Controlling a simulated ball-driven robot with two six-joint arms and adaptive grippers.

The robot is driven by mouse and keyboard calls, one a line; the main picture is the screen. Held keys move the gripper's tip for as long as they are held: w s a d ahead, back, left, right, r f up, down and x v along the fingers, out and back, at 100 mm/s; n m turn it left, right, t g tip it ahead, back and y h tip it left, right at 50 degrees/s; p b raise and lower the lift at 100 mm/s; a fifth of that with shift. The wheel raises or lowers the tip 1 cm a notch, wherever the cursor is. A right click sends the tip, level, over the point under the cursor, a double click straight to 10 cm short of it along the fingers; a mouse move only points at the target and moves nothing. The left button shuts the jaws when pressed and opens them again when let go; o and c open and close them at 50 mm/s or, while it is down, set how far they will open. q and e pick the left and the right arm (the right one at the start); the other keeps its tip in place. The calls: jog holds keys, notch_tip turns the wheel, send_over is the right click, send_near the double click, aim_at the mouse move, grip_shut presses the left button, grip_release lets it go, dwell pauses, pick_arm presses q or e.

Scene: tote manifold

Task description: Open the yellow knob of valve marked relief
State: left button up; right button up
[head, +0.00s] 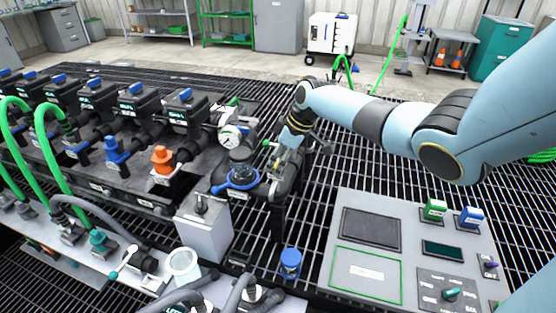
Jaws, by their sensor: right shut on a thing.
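My right gripper (284,160) reaches down from the right onto a dark valve body (285,187) at the right end of the manifold. It is shut on what looks like the yellow knob, of which only a small yellowish patch shows between the fingers. The fingers hide most of the knob, and I cannot read a relief marking there. My left gripper is not in view.
An orange knob (162,159) and a blue knob (117,150) sit on the manifold to the left. A blue-capped part (290,263) stands in front. A grey control panel (341,212) fills the right front. Green hoses (52,160) rise at the left.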

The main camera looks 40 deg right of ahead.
dwell(0.5)
jog(key=o, duration=1.2)
jog(key=v, duration=1.2)
jog(key=shift+d, duration=0.1)
